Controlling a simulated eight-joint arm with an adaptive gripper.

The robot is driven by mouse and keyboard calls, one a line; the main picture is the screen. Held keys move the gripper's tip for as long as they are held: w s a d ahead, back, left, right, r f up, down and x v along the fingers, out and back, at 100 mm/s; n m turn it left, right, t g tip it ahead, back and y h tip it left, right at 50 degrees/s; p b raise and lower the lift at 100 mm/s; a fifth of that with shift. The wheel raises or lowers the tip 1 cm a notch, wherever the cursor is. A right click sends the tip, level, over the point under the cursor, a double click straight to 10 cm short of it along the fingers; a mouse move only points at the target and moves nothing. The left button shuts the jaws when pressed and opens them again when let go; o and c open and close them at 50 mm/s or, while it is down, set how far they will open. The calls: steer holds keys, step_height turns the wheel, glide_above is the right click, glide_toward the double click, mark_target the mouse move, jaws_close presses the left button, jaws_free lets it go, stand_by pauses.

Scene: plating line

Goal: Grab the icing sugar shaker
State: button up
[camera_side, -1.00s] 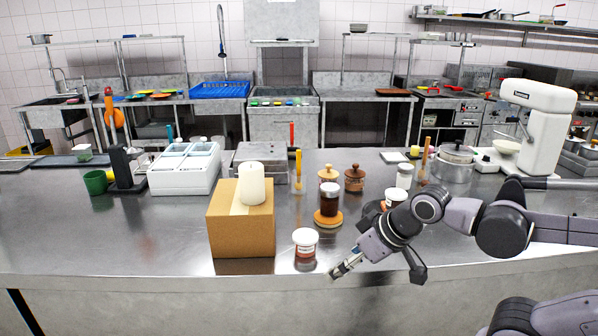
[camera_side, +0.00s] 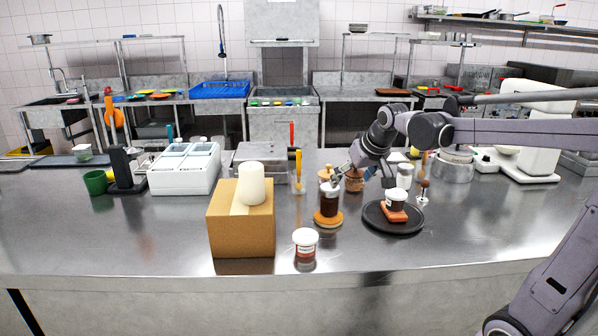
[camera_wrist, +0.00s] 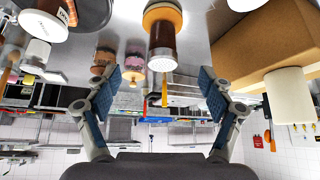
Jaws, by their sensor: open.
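A pale jar with a grey lid (camera_side: 404,176) stands upright right of centre in the side view and looks like the icing sugar shaker, though no label is readable. My gripper (camera_side: 341,180) is left of it and apart from it, over the table near the top of a dark brown jar with a pale lid (camera_side: 329,203). In the wrist view my gripper (camera_wrist: 160,80) is open and empty, its fingers wide apart. The brown jar (camera_wrist: 164,38) shows between and beyond them, on a round wooden coaster (camera_wrist: 161,13).
Wooden-lidded jars stand behind the brown jar, one by my gripper (camera_side: 355,181). A dark plate (camera_side: 393,230) with a cup on an orange block is at the right. A cardboard box (camera_side: 240,230) bears a candle (camera_side: 251,184).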

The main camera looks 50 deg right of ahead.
steer(key=w+d+m+g+h, duration=0.1)
steer(key=w+d+m+h, duration=0.15)
steer(key=d, duration=1.55)
steer(key=m+g, duration=0.2)
steer(key=m, duration=0.2)
glide_above(405, 175)
steer(key=s+a, duration=0.2)
step_height(405, 175, down, 5)
steer(key=shift+n, duration=0.25)
steer(key=shift+x, duration=5.1)
steer(key=shift+w+d+r, duration=0.1)
steer(key=shift+w, duration=0.1)
steer(key=c, duration=1.4)
